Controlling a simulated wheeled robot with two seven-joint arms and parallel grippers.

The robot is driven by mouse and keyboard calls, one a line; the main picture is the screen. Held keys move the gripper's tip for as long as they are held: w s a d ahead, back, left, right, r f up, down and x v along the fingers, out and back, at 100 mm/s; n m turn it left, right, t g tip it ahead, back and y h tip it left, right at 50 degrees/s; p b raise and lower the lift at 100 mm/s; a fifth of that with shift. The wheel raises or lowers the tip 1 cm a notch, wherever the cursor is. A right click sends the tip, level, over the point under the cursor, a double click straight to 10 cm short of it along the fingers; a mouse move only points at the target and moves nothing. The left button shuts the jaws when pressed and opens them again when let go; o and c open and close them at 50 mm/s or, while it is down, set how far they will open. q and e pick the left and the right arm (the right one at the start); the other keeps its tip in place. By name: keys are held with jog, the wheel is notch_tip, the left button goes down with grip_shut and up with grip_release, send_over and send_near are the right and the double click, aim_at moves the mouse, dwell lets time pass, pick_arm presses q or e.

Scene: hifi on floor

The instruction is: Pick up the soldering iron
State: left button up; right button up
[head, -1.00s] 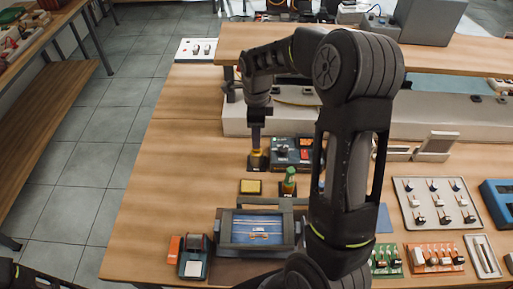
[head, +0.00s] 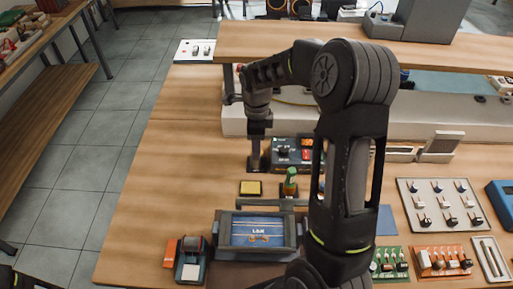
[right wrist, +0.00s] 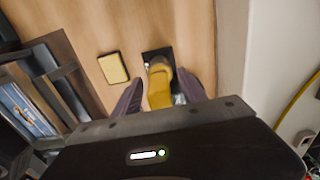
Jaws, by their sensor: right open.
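The soldering iron (right wrist: 160,88) has a thick yellow handle and stands in a small black holder (right wrist: 152,56) in the right wrist view. My right gripper (right wrist: 160,80) is open, with one dark finger on each side of the yellow handle. I cannot tell whether either finger touches it. In the head view my right gripper (head: 255,166) points down at the holder's spot, left of a dark soldering station (head: 290,152), and hides the iron. My left gripper is not in view; only a dark piece of my left arm shows at the bottom left corner.
A yellow sponge (head: 251,188) lies just in front of the holder. A green-topped bottle (head: 290,182) stands to its right. A blue-screened device (head: 257,230) is nearer. A raised wooden shelf (head: 300,46) runs behind. The table's left part is clear.

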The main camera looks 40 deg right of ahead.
jog(key=shift+c, duration=0.3)
grip_shut()
jog(key=shift+r, duration=0.1)
notch_tip(320, 180, up, 5)
jog(key=p, duration=0.3)
jog(key=shift+p, duration=0.3)
notch_tip(320, 180, up, 4)
jog(key=shift+f, duration=0.15)
jog(key=shift+r, duration=0.55)
